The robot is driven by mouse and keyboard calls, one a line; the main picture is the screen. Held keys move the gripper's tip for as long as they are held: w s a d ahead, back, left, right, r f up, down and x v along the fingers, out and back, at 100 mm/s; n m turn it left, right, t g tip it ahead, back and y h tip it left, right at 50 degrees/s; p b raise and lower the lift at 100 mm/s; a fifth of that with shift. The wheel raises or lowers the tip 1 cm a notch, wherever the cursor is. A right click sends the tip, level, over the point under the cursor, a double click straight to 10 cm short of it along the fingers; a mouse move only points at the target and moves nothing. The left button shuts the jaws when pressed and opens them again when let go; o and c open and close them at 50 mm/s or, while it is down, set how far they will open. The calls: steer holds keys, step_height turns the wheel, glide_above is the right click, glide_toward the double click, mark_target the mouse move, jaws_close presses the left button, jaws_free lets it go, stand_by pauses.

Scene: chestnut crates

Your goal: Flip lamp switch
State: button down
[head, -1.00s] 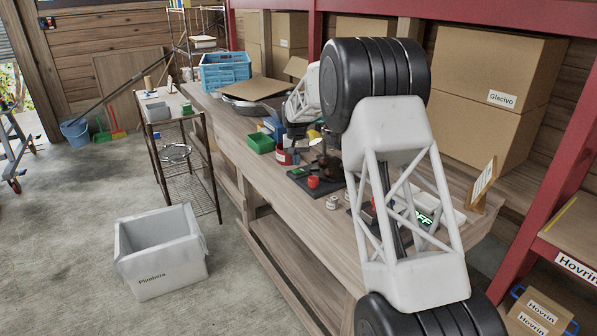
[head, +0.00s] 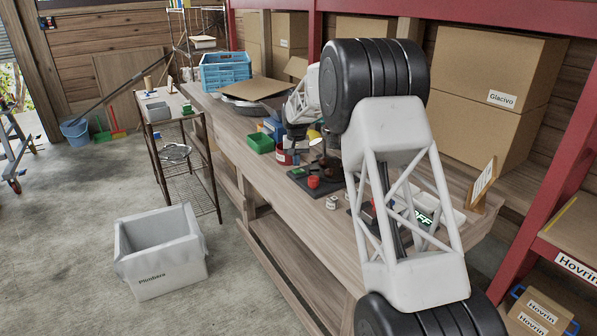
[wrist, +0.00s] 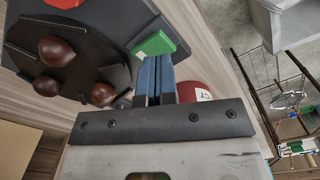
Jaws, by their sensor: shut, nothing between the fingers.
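A green rectangular piece (wrist: 153,45), which looks like the switch, sits at a corner of a black base (wrist: 100,12). It also shows in the head view (head: 297,171). My gripper (wrist: 156,60) is shut and empty, its blue fingertips at the near edge of the green piece. I cannot tell whether they touch it. In the head view my gripper (head: 296,155) is small and partly lost among the bench items. A round black plate (wrist: 112,58) beside it holds brown chestnuts (wrist: 56,51). A red knob (head: 313,182) is on the same base.
A red can (wrist: 194,91) stands close beside my fingers. A green bin (head: 260,143) and a blue crate (head: 225,71) are farther along the bench. A lit OFF sign (head: 424,217) shows behind my arm. The bench's front strip is mostly clear.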

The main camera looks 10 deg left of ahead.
mark_target(296, 171)
steer(key=shift+f, duration=1.45)
stand_by(1.4)
steer(key=shift+r, duration=0.1)
steer(key=shift+r, duration=3.4)
